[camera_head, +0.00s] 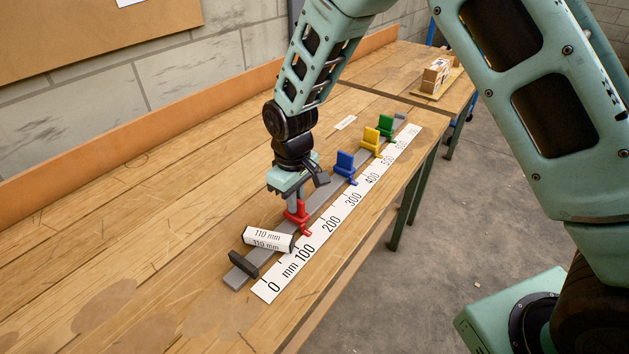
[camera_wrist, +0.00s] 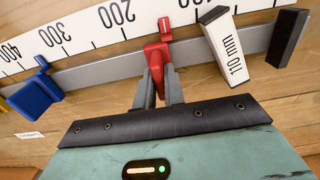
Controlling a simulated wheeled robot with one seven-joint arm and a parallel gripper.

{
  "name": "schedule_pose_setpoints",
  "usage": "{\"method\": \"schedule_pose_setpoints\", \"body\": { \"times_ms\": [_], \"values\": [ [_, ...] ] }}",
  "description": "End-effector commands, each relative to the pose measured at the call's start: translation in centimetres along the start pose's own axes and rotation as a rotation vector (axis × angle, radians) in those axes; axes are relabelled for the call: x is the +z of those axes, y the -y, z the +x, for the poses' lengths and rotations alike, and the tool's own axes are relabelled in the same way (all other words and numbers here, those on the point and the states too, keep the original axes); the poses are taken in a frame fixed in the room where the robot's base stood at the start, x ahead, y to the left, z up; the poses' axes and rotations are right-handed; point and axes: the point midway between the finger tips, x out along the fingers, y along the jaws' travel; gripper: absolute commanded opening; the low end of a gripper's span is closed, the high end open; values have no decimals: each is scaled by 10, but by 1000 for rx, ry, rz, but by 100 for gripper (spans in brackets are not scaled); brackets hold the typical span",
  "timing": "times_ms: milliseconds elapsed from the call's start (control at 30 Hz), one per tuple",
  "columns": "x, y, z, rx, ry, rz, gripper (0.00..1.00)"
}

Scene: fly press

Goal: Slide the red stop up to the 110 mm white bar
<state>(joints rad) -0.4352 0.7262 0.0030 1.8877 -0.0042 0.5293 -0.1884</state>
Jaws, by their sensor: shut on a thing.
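The red stop (camera_head: 297,214) sits on the grey rail (camera_head: 324,199). Its pointer lies between the 100 and 200 marks, also seen in the wrist view (camera_wrist: 157,54). My gripper (camera_head: 294,203) reaches down from above and is shut on the red stop; its fingers (camera_wrist: 157,88) are on either side of the stop's upright part. The white bar (camera_head: 268,239), marked 110 mm with a dark end, lies at an angle across the rail, between the red stop and the black end block (camera_head: 244,264). In the wrist view a gap shows between the red stop and the bar (camera_wrist: 229,48).
Blue (camera_head: 345,167), yellow (camera_head: 372,142) and green (camera_head: 386,126) stops stand farther up the rail. A white millimetre scale (camera_head: 340,215) runs along its right side, near the bench edge. The bench (camera_head: 150,235) left of the rail is clear.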

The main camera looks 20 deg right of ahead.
Motion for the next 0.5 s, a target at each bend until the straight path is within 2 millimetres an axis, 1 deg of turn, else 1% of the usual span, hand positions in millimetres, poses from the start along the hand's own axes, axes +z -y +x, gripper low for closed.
{"method": "schedule_pose_setpoints", "body": {
  "times_ms": [33,100,167,267,500],
  "values": [
    [-1,12,-1,0,-3,-5,0],
    [-1,23,-1,0,-2,-3,0],
    [0,28,-1,0,-2,-2,0],
    [0,32,-1,0,-3,1,0],
    [0,31,-1,0,-3,2,0]
  ]
}}
